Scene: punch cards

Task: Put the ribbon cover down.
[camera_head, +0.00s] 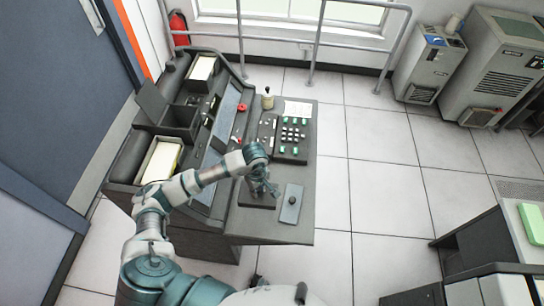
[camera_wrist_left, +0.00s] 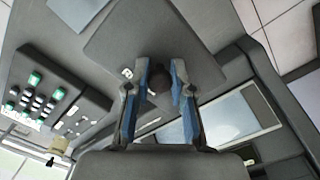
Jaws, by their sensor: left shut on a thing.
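The ribbon cover looks to be a dark grey plate (camera_wrist_left: 112,40) with a round dark knob (camera_wrist_left: 157,80), seen in the left wrist view. My left gripper (camera_wrist_left: 160,72) is shut on that knob, with a blue-padded finger on either side. In the head view my left gripper (camera_head: 265,190) is low over the console's desk top (camera_head: 262,226), and the cover (camera_head: 246,196) is mostly hidden under it. I cannot tell whether the cover touches the desk. My right gripper is not in view.
A lighter grey plate with a small knob (camera_head: 291,203) lies just right of the gripper. Handrails (camera_head: 313,50) stand behind the console.

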